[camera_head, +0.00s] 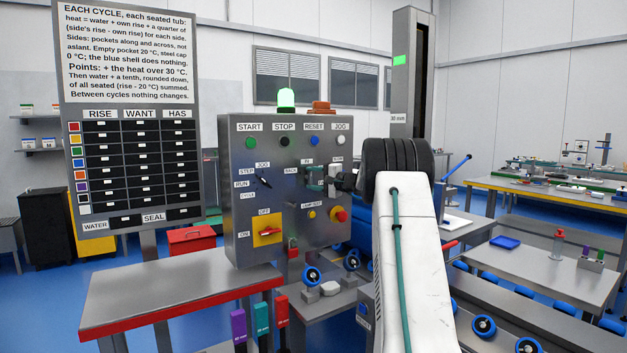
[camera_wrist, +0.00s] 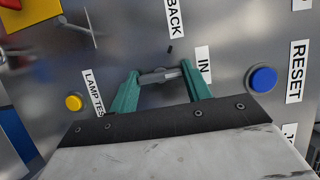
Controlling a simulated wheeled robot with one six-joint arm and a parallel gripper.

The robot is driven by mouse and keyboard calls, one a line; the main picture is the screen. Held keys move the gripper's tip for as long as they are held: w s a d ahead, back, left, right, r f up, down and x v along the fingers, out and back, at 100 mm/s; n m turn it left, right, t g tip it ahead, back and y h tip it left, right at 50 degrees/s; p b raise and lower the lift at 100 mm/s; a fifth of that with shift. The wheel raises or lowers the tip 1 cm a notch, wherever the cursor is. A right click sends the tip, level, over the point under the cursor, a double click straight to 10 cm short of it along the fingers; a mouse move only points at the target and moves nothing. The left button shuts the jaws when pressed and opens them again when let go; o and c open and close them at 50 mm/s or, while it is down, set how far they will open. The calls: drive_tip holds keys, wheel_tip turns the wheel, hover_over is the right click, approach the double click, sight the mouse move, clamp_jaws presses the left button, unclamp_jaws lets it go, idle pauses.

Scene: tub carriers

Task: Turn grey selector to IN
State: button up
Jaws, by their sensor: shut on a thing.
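My gripper (camera_wrist: 160,75) has two teal fingers, close against the steel control panel (camera_head: 234,215). The fingers are shut on a small grey selector (camera_wrist: 158,76), a bar-like knob lying between the fingertips. In the wrist view the white IN label (camera_wrist: 203,65) is just right of the right fingertip. The BACK label (camera_wrist: 174,16) is above the selector, with a small dark mark between them. Which label the selector points to I cannot tell. In the head view my gripper (camera_head: 325,179) reaches the panel's right half and hides the selector.
Near the gripper are a yellow lamp-test button (camera_wrist: 74,102) and a blue reset button (camera_wrist: 262,79). The panel also carries a black mode selector (camera_head: 265,183), a red-on-yellow switch (camera_head: 267,231) and a red mushroom button (camera_head: 339,214). A red-edged table (camera_head: 180,290) stands at front left.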

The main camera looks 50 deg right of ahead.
drive_tip(key=shift+f, duration=0.1)
idle(0.3)
drive_tip(key=o, duration=1)
drive_tip(key=shift+c, duration=0.2)
